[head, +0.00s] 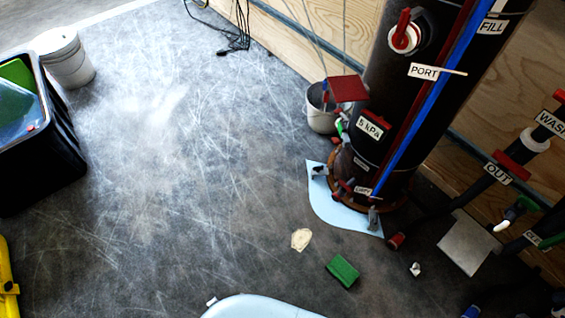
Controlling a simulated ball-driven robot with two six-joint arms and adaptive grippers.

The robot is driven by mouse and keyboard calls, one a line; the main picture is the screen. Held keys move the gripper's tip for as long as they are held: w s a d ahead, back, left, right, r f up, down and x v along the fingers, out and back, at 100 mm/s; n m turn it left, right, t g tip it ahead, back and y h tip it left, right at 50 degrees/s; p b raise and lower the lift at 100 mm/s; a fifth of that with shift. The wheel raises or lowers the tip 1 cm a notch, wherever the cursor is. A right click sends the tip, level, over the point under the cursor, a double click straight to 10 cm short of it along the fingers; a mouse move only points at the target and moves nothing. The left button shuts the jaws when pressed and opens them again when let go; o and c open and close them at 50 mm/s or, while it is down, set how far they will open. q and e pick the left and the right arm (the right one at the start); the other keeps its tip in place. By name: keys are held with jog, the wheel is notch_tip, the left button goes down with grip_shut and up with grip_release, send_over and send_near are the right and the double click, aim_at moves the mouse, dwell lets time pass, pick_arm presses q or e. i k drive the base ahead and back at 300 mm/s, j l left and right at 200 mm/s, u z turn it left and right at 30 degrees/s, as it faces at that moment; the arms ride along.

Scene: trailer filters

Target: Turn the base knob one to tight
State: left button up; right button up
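A tall dark filter column (383,95) stands at the right on a round brown base (345,203). Small knob-like fittings sit around this base: one at its left edge (319,171), one at its front (374,217). More small red and grey parts show between them. I cannot tell which is base knob one or how tight any of them is. A light blue sheet (322,200) lies under the base. Neither of my grippers is in the head view.
A green block (342,270) and a beige scrap (301,239) lie on the floor before the column. A grey bucket (321,112) stands behind it. Labelled pipes (490,180) stand at the right. A black bin (50,150) and white bucket (66,58) are left. The middle floor is clear.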

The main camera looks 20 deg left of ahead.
aim_at(317, 168)
jog(key=u, duration=0.15)
jog(key=j+z, duration=0.1)
jog(key=z, duration=0.35)
jog(key=i+j+z, duration=0.1)
jog(key=z, duration=0.3)
jog(key=j+z, duration=0.15)
jog(key=z, duration=0.3)
jog(key=j+z, duration=0.2)
jog(key=z, duration=0.2)
jog(key=j+z, duration=0.15)
jog(key=z, duration=0.3)
jog(key=i, duration=0.05)
